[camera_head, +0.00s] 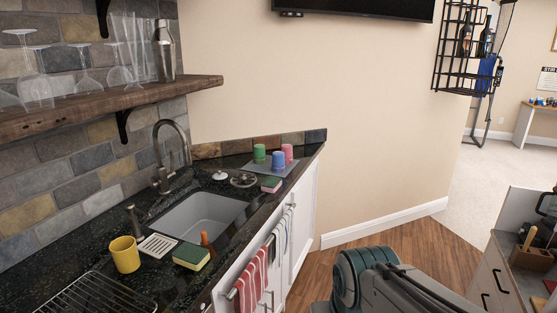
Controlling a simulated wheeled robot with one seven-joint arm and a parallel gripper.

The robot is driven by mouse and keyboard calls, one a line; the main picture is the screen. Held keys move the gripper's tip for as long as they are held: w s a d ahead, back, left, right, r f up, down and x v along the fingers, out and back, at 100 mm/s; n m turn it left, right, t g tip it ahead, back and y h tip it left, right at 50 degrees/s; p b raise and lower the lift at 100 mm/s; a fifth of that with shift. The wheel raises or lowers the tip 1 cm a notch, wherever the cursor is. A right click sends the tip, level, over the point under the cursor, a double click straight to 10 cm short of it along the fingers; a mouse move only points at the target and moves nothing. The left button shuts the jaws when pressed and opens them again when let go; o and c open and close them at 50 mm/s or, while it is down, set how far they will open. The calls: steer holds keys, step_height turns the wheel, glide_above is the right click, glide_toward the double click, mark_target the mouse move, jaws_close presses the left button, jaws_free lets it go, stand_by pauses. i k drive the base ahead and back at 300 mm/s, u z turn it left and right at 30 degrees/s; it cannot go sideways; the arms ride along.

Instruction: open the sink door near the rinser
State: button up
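The white cabinet front (302,238) runs below the black counter, under the sink (203,217). Its doors appear shut. A bar (231,294) with a red-striped towel (252,284) hangs on the nearer part, and a second bar with pale and dark towels (277,241) hangs farther along. A square white slotted plate (158,245), which looks like the rinser, is set in the counter beside the sink's near-left corner. The lower part of the nearest door is cut off by the frame. My arm shows at bottom centre-right, but my gripper cannot be made out.
A yellow mug (125,254), a sponge (191,256) and a wire rack (95,296) are on the counter. Coloured cups (278,159) stand on a mat at its far end. Wooden floor (425,244) lies between the sink cabinet and a drawer unit (489,284) at right.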

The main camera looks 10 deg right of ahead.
mark_target(277, 294)
steer(key=i, duration=1)
steer(key=u, duration=0.2)
